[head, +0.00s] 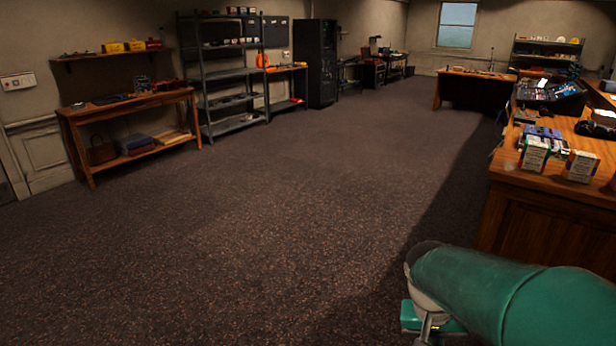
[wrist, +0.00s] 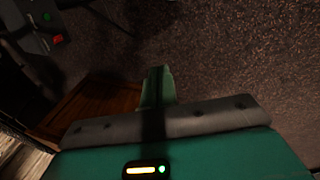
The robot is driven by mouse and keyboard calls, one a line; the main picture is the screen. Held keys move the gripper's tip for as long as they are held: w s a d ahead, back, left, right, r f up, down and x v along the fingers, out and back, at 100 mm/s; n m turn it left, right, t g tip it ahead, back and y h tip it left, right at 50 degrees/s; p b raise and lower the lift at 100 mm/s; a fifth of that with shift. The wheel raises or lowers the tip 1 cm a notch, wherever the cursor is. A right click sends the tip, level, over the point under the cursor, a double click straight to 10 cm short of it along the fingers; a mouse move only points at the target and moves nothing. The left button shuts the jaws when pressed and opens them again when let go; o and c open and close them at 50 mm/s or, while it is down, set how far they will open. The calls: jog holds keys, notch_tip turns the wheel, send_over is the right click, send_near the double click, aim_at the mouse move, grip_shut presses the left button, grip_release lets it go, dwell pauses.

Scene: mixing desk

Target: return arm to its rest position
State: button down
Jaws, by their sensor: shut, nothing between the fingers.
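My gripper (wrist: 158,74) shows in the wrist view, with its narrow green fingers together and nothing between them. It points out over the dark speckled floor, with a wooden panel beside it on the left. In the head view, a green link of my arm (head: 500,296) crosses the lower right corner, close to the front of the wooden desk (head: 550,220). I cannot make out the fingers in the head view.
Small boxes (head: 534,154) and a mixing console (head: 548,90) stand on the right desk. A workbench (head: 130,103) and metal shelves (head: 228,75) line the left wall. The carpeted floor (head: 270,210) between is clear.

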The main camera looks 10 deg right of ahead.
jog(key=s+a+r+n+t+y, duration=0.1)
jog(key=s+a+r+n+t, duration=0.1)
jog(key=a+r, duration=0.3)
jog(key=s+a+r+n+t+y, duration=0.1)
jog(key=s+a+r+n+t, duration=0.1)
jog(key=a, duration=0.5)
notch_tip(320, 180, up, 3)
jog(key=shift+s+a+n+t+y, duration=0.25)
jog(key=shift+s+n+t+y, duration=0.15)
jog(key=shift+s+t, duration=0.45)
jog(key=shift+w+d, duration=0.1)
jog(key=shift+w, duration=0.05)
